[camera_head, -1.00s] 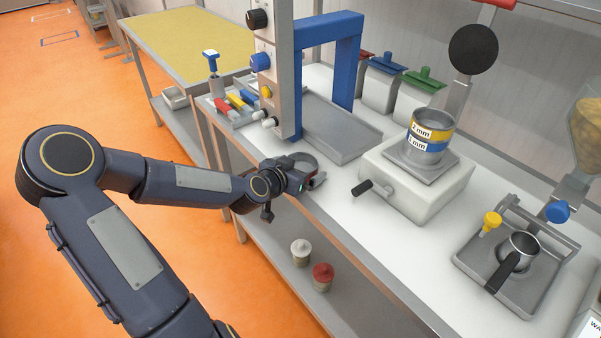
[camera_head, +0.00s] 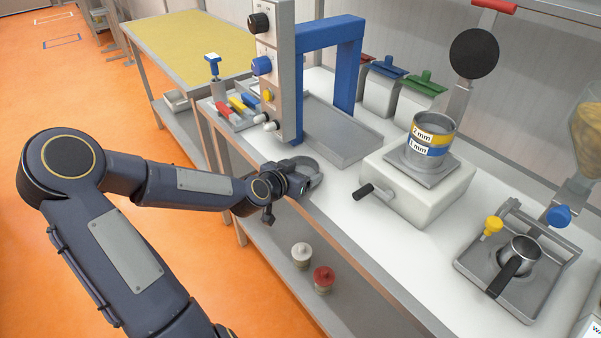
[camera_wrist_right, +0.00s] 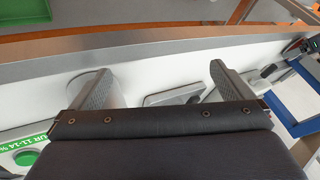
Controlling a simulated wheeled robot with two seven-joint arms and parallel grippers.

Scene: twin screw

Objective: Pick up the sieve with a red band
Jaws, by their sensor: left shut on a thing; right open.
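My left gripper (camera_head: 290,180) is at the near edge of the white bench, in front of the blue frame. It is shut on a round grey metal ring (camera_head: 311,170), which looks like a sieve. No red band can be made out on it now; the fingers hide part of it. A stack of sieves (camera_head: 432,136) stands on the white shaker, with a yellow "2 mm" band above a blue "1 mm" band. My right gripper (camera_wrist_right: 160,84) shows in the right wrist view, open and empty. It is not in the head view.
The white shaker (camera_head: 418,190) has a black-handled crank at its left. A blue frame (camera_head: 330,35) and a grey tray (camera_head: 335,130) stand behind the left gripper. A metal jug (camera_head: 521,250) sits at the right. White-topped and red-topped jars (camera_head: 323,278) stand on the lower shelf.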

